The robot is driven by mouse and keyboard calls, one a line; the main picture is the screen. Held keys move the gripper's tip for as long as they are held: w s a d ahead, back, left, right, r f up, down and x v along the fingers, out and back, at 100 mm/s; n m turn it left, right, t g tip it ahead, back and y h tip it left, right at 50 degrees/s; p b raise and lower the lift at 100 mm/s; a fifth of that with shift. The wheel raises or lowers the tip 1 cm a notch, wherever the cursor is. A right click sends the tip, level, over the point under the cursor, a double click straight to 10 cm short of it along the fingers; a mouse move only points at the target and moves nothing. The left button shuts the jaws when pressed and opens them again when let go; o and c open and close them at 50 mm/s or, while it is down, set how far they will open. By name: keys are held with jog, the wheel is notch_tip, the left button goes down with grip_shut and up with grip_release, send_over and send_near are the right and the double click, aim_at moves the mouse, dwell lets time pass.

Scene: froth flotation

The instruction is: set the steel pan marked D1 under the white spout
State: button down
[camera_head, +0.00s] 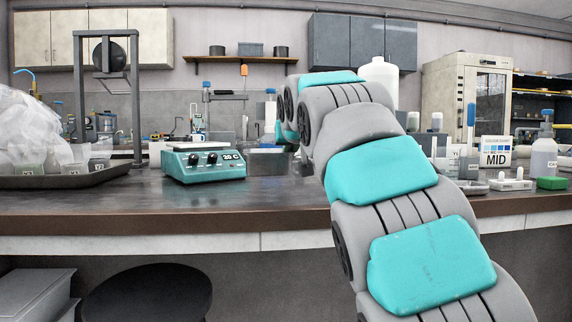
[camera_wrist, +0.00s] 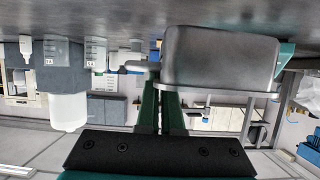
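A steel pan (camera_wrist: 220,60) fills the upper right of the upside-down wrist view; no D1 mark is legible. In the head view a metal pan (camera_head: 268,162) sits on the bench beside the teal hotplate. My gripper (camera_wrist: 161,80) has its two green fingers close together at the pan's near left end. One finger shows outside the wall and the other tip is hidden at the rim. A narrow gap shows between the fingers, and I cannot tell if they press on the wall. My arm hides the gripper in the head view. I cannot make out the white spout.
The teal hotplate (camera_head: 203,162) reads 20 C. A dark tray (camera_head: 70,180) with a plastic bag and cups lies at left, by a metal frame stand (camera_head: 137,100). Bottles, a MID sign (camera_head: 495,152) and small dishes crowd the right. The front bench strip is clear.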

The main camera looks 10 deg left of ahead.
jog(key=w, duration=0.1)
jog(key=w+a+p, duration=0.1)
jog(key=w, duration=0.1)
jog(key=w+a, duration=0.1)
jog(key=w, duration=0.1)
jog(key=shift+f, duration=0.1)
jog(key=shift+w+f+p, duration=0.15)
jog(key=shift+w+p, duration=0.15)
jog(key=shift+f, duration=0.1)
jog(key=shift+f, duration=0.1)
jog(key=shift+f+b, duration=0.7)
jog(key=shift+f, duration=0.85)
jog(key=shift+f, duration=0.15)
jog(key=c, duration=1.1)
grip_release()
